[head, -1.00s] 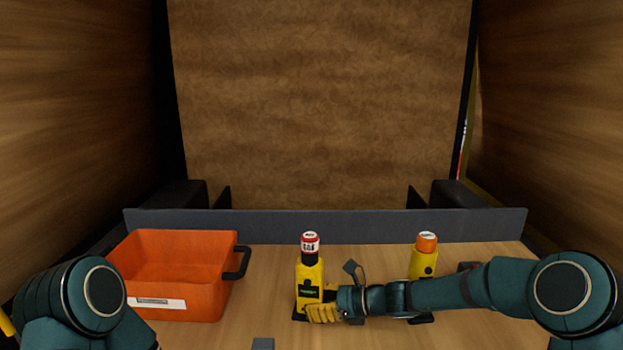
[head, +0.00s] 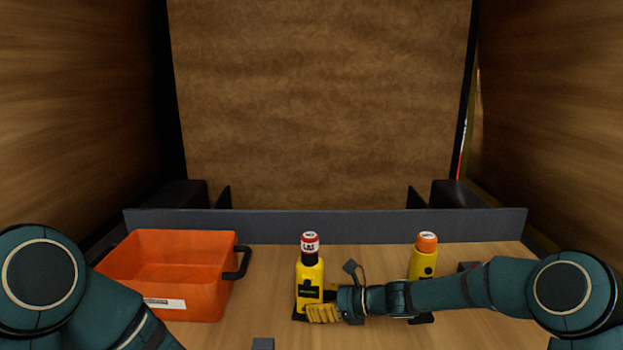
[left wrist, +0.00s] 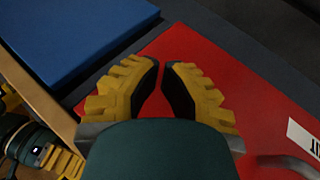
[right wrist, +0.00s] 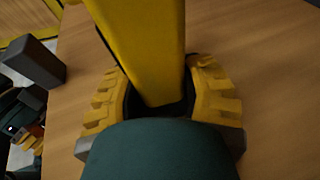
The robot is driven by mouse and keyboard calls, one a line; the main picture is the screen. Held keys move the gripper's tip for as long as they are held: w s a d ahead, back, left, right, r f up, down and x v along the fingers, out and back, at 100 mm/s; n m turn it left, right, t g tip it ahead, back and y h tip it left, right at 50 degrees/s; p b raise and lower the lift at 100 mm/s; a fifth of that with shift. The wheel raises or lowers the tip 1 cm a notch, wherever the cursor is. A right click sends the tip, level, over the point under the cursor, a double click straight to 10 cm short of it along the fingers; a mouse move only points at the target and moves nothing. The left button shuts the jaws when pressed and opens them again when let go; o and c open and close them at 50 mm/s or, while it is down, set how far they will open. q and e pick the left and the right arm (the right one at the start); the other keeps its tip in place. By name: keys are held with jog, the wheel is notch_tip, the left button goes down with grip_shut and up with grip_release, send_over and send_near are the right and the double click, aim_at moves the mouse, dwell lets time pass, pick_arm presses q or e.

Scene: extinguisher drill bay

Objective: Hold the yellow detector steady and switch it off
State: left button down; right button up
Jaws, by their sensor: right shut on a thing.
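A yellow detector (head: 310,274) with a dark neck and a red-and-white top stands upright on the wooden table, right of the orange bin. My right gripper (head: 318,313) is shut on its lower body; in the right wrist view, the fingers (right wrist: 160,85) sit on both sides of the yellow body (right wrist: 143,40). A second yellow device (head: 424,258) with an orange cap stands further right, partly hidden by my right arm. My left gripper is outside the head view. In the left wrist view, its fingers (left wrist: 162,70) are slightly apart and empty, over a red surface.
The orange bin (head: 133,261) with a white label and black handle stands at left. A low grey ledge (head: 330,222) runs along the back. The left wrist view shows a red surface (left wrist: 240,85) with a white label and a blue panel (left wrist: 75,35).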

aim_at(307, 283)
pick_arm(q)
jog(key=w+d+r+m+t+h, duration=0.1)
jog(key=w+r+m+t+h, duration=0.15)
jog(key=r, duration=0.85)
jog(key=w+d+r+m+t+h, duration=0.2)
jog(key=r+m+t, duration=0.15)
jog(key=r, duration=0.65)
jog(key=w, duration=0.8)
jog(key=shift+w+d+r+n+t, duration=0.15)
jog(key=shift+d+n+t, duration=0.1)
jog(key=shift+n+t, duration=0.15)
jog(key=shift+w+y, duration=0.15)
jog(key=shift+y, duration=0.1)
